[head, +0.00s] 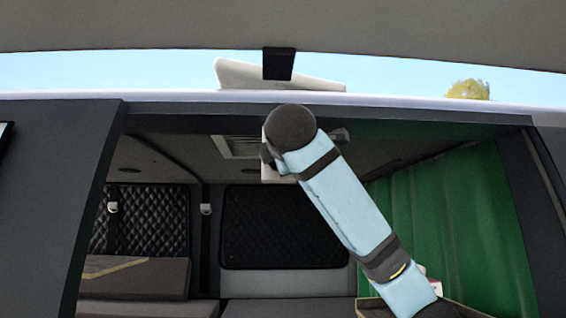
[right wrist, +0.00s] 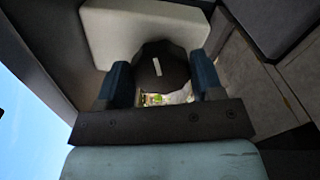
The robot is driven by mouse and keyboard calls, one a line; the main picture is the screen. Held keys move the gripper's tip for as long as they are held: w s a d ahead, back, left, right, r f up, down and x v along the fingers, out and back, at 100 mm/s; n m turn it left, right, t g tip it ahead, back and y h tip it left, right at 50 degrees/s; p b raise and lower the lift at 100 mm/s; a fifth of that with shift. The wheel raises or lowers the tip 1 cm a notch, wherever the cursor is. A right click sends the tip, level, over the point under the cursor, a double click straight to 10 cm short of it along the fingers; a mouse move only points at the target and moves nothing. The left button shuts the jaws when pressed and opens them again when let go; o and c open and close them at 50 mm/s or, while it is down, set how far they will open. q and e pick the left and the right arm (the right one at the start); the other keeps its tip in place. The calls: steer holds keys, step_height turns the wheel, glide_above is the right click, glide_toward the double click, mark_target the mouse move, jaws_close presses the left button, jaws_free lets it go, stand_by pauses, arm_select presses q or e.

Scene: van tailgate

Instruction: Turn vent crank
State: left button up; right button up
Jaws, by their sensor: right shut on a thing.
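The vent crank's dark faceted knob (right wrist: 158,52), with a short white mark on its face, shows in the right wrist view against a pale housing (right wrist: 145,28). My right gripper (right wrist: 161,73) is shut on it, with one blue finger on each side of the knob. In the head view my right arm reaches up from the lower right to the ceiling just inside the van opening. Its round dark wrist end hides the knob and most of the gripper there; a bit of pale housing (head: 270,173) shows below it. My left gripper is in neither view.
A slatted ceiling vent (head: 236,147) lies left of my wrist. The van's upper opening edge (head: 400,112) runs close above my arm. A green curtain (head: 455,225) hangs at right. Quilted dark panels (head: 285,225) and a bench seat (head: 290,307) are farther inside.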

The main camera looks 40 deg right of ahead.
steer(key=n, duration=1.1)
steer(key=n+b, duration=0.1)
steer(key=n, duration=1)
steer(key=a+n, duration=0.1)
steer(key=n, duration=1)
steer(key=shift+w+f, duration=0.15)
steer(key=shift+w, duration=0.15)
stand_by(0.6)
